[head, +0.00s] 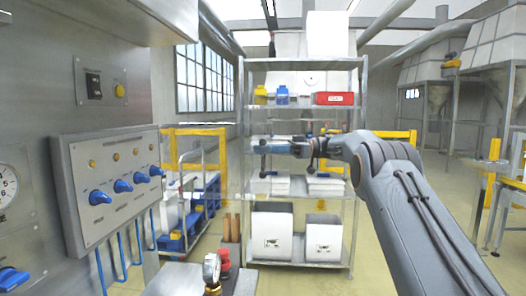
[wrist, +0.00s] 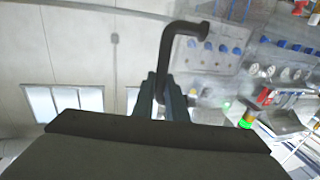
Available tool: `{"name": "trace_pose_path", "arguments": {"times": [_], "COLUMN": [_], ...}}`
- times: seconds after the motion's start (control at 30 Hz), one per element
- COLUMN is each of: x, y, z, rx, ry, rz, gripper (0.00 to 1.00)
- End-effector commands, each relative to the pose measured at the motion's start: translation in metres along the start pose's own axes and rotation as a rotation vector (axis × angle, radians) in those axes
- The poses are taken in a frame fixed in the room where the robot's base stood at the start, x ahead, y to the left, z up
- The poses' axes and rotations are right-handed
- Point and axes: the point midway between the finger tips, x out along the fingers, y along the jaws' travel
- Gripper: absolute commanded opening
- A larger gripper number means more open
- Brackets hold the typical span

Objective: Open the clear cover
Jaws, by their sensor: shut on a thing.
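My gripper (head: 303,149) reaches in from the right in the head view, in front of the metal shelf. In the wrist view its two fingers (wrist: 166,98) are closed on a dark bent handle (wrist: 183,28). The handle rises from between the fingers and bends to the right. The clear cover is see-through, and I cannot make out its edges or how far open it stands. Control panels with blue knobs (wrist: 216,47) show behind the handle in the wrist view.
A grey control box (head: 112,180) with blue knobs is on the wall at left. A metal shelf (head: 305,64) with bottles and boxes stands ahead. A pressure gauge (head: 211,268) is low in front. Open floor (head: 375,225) shows right of the shelf.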

Motion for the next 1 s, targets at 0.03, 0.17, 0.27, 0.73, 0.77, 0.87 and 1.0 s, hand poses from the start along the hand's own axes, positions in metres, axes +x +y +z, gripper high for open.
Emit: {"name": "trace_pose_path", "arguments": {"times": [0.03, 0.17, 0.27, 0.73, 0.77, 0.87, 1.0], "x": [0.002, 0.002, 0.000, -0.039, -0.044, -0.058, -0.072], "y": [-0.001, -0.001, 0.000, 0.001, 0.001, 0.001, 0.001], "z": [-0.004, -0.004, -0.003, 0.001, 0.001, 0.001, 0.000], "rx": [-0.005, -0.005, -0.004, -0.005, -0.005, -0.005, -0.004], "ry": [0.002, 0.002, 0.002, 0.001, 0.002, 0.002, 0.002], "rz": [-0.003, -0.002, 0.000, 0.003, 0.003, 0.001, -0.001], "gripper": [0.00, 0.20, 0.20, 0.20, 0.20, 0.20, 0.20]}}
